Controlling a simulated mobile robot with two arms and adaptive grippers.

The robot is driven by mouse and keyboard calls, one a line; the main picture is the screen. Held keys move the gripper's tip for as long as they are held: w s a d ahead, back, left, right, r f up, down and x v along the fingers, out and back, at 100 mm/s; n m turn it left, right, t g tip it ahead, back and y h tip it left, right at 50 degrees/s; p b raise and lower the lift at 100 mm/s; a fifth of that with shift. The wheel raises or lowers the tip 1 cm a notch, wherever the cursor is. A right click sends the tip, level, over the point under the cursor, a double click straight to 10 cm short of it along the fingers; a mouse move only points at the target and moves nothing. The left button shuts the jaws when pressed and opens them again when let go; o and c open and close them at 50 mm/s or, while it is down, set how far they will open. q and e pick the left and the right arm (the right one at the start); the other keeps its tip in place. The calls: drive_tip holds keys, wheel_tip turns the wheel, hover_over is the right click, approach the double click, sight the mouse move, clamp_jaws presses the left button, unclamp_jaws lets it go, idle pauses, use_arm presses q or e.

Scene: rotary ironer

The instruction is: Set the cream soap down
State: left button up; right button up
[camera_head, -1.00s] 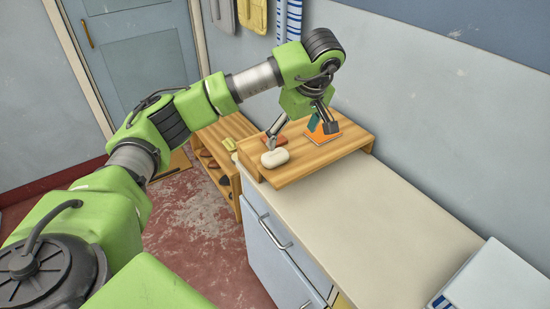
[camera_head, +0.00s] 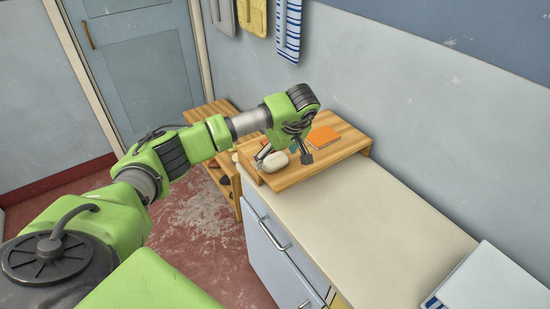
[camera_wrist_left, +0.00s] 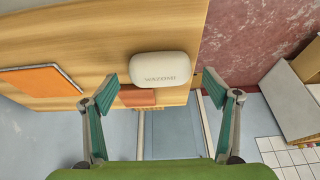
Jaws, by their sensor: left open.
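The cream soap (camera_head: 275,162) is a pale rounded bar on the raised wooden board (camera_head: 300,177), near its front left edge. The left wrist view shows the soap (camera_wrist_left: 160,66) with dark lettering on its face. My left gripper (camera_head: 284,157) is open at the soap in the head view. In the left wrist view its teal-padded fingers (camera_wrist_left: 160,90) stand wide apart, one toward each end of the soap. I see a gap on both sides, so it is not gripped. My right gripper is not in view.
An orange square (camera_head: 322,136) lies further back on the board. A smaller reddish-brown piece (camera_wrist_left: 138,97) shows beside the soap. The cream counter (camera_head: 365,220) is clear up to a white-and-blue item (camera_head: 490,280). Towels (camera_head: 252,15) hang on the wall.

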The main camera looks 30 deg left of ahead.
use_arm(q)
drive_tip(key=shift+w+a+f, duration=0.1)
drive_tip(key=shift+a+f, duration=0.15)
drive_tip(key=shift+f, duration=0.4)
drive_tip(key=c, duration=1.2)
drive_tip(key=shift+c, duration=0.7)
drive_tip(key=shift+r, duration=0.15)
